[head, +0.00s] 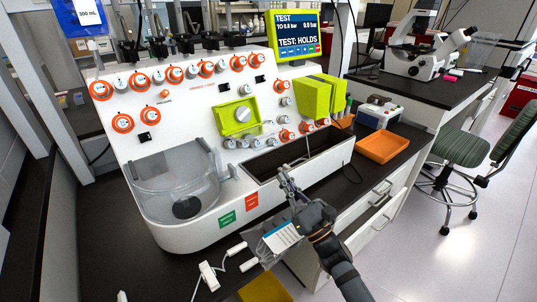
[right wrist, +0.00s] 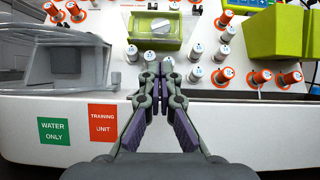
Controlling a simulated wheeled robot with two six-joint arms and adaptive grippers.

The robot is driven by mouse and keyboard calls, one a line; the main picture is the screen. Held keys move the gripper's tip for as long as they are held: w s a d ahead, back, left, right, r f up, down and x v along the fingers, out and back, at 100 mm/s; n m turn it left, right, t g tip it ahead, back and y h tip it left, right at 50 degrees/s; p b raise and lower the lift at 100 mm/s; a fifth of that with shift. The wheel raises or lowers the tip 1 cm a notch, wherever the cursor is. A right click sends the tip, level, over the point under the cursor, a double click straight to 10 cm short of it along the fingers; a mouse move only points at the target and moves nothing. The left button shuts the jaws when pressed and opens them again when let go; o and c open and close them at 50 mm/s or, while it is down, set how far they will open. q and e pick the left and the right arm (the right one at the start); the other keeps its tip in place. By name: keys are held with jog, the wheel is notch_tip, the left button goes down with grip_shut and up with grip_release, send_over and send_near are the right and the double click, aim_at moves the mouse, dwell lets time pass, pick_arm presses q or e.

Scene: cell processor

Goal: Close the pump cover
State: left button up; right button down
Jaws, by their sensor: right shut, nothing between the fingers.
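The lime green pump housing (head: 237,117) sits in the middle of the white cell processor's sloping front panel, with a pale knob-like part in its face. It also shows in the right wrist view (right wrist: 140,44), at the top centre. A green lip runs along its lower edge; I cannot tell for sure whether this is the pump cover lowered open. My right gripper (head: 283,172) is shut and empty, in front of the panel and below the pump. In the right wrist view its fingertips (right wrist: 158,68) meet below the housing, apart from it. My left gripper is not in view.
Orange-ringed knobs and white valves surround the pump. Larger lime green boxes (head: 311,97) stand to its right. A clear bowl (head: 178,181) is at the left and a dark trough (head: 300,154) below. An orange tray (head: 382,147) lies at the right.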

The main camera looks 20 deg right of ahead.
aim_at(258, 133)
jog(key=p+x, duration=0.3)
jog(key=x, duration=0.5)
